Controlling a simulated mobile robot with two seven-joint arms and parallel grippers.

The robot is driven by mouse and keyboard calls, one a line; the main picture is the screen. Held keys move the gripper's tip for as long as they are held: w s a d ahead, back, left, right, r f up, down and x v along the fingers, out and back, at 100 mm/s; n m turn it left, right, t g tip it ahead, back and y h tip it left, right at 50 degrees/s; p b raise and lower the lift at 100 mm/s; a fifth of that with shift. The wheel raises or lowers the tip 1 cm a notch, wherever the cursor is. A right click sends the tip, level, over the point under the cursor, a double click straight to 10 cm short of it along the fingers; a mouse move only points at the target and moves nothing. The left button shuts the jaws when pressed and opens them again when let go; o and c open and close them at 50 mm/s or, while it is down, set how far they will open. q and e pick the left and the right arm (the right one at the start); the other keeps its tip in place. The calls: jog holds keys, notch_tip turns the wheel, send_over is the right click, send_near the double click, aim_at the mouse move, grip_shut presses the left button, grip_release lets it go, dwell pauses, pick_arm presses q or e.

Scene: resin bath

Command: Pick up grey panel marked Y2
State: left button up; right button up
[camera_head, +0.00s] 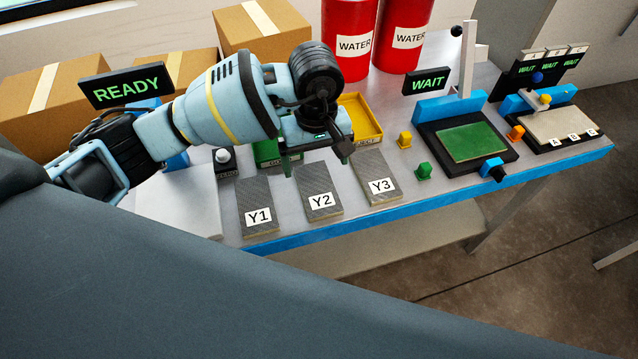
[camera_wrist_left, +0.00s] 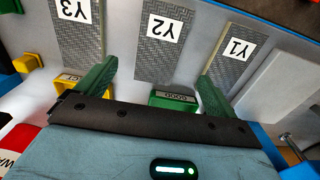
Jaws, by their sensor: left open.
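The grey panel marked Y2 (camera_head: 317,183) lies flat on the table near its front edge, between the panels marked Y1 (camera_head: 257,195) and Y3 (camera_head: 374,172). It has a textured grey face and a white label. My left gripper (camera_head: 317,156) is open and empty, above the table just behind Y2. In the left wrist view, panel Y2 (camera_wrist_left: 163,62) shows beyond and between the two spread green fingers of my left gripper (camera_wrist_left: 157,72), apart from them. My right gripper is in neither view.
A green GOOD tray (camera_head: 267,153) and a yellow tray (camera_head: 361,117) stand behind the panels. A white plate (camera_head: 180,205) lies left of Y1. Red WATER containers (camera_head: 347,45) and boxes (camera_head: 255,25) stand at the back. A WAIT station (camera_head: 470,142) is to the right.

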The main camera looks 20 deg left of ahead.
aim_at(317, 188)
pick_arm(q)
jog(key=shift+f, duration=1.3)
jog(key=shift+d+f+p, duration=0.1)
jog(key=shift+f+p, duration=0.2)
jog(key=shift+f, duration=2.3)
jog(key=shift+c, duration=0.2)
jog(key=c, duration=1.1)
jog(key=shift+r, duration=0.1)
